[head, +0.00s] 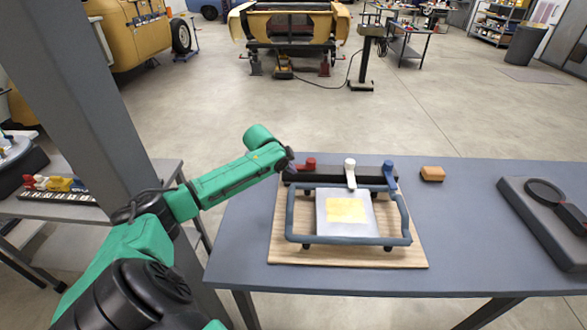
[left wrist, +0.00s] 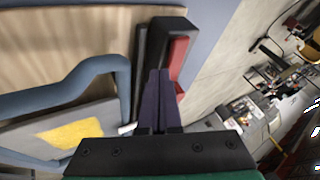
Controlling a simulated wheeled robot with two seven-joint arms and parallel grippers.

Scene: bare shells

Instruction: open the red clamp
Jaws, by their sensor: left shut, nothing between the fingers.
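The red clamp (head: 310,163) is on the dark bar at the back left of the fixture, left of the white clamp (head: 350,166) and blue clamp (head: 389,170). In the left wrist view the red clamp (left wrist: 178,62) shows as a red piece just right of the fingers. My left gripper (head: 289,167) is at the bar's left end, beside the red clamp. In the left wrist view its fingers (left wrist: 159,78) are together and empty. I cannot tell whether they touch the clamp. My right gripper is not in view.
The fixture has a blue-grey tube frame (head: 291,223) around a grey plate with a yellow patch (head: 346,210), on a wooden board (head: 350,257). An orange-brown block (head: 432,174) lies to the right. A dark case (head: 530,218) sits farther right. The blue-grey table (head: 460,230) is clear between.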

